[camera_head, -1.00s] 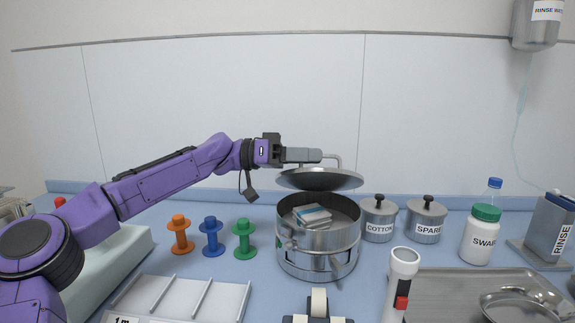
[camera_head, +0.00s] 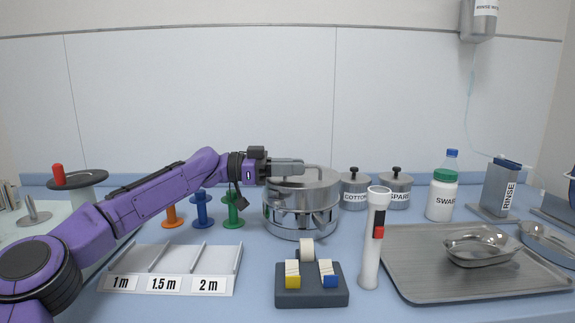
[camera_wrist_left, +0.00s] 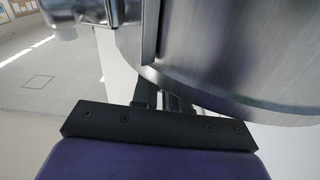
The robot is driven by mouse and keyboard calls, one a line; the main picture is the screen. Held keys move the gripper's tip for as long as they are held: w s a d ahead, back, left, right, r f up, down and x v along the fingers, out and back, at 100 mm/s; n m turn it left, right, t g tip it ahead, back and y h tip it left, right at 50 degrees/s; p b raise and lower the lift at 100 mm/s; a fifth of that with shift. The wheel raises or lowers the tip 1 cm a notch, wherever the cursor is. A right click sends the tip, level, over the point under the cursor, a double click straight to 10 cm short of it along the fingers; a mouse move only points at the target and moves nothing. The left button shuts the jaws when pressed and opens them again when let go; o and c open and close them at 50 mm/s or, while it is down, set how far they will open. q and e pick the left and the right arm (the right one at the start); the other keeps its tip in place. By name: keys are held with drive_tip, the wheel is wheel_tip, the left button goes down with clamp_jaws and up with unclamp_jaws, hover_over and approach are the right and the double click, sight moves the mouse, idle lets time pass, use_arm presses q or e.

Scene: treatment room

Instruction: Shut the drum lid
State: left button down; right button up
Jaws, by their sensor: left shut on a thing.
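The steel drum (camera_head: 300,217) stands on the blue table, left of the lidded jars. Its lid (camera_head: 322,184) now sits level over the drum's top, and the drum's inside is hidden. My left gripper (camera_head: 303,168) comes in from the left and is shut on the lid's handle (camera_head: 313,170). In the left wrist view, a curved steel surface (camera_wrist_left: 245,55) fills the upper right, close to my gripper. Whether the lid is fully seated on the rim is hard to tell. My right gripper is not in view.
Orange, blue and green spools (camera_head: 233,212) stand left of the drum. In front are a white divided rack (camera_head: 170,283), a dark block (camera_head: 312,297) and a white torch (camera_head: 373,250). Jars (camera_head: 355,190) stand behind at right. A metal tray (camera_head: 415,275) lies at right.

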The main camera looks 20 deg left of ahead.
use_arm(q)
drive_tip(key=shift+f, duration=0.2)
drive_tip(key=c, duration=1.2)
unclamp_jaws()
drive_tip(key=shift+a, duration=0.15)
drive_tip(key=v, duration=1)
drive_tip(key=shift+s+a, duration=0.1)
drive_tip(key=shift+a, duration=0.1)
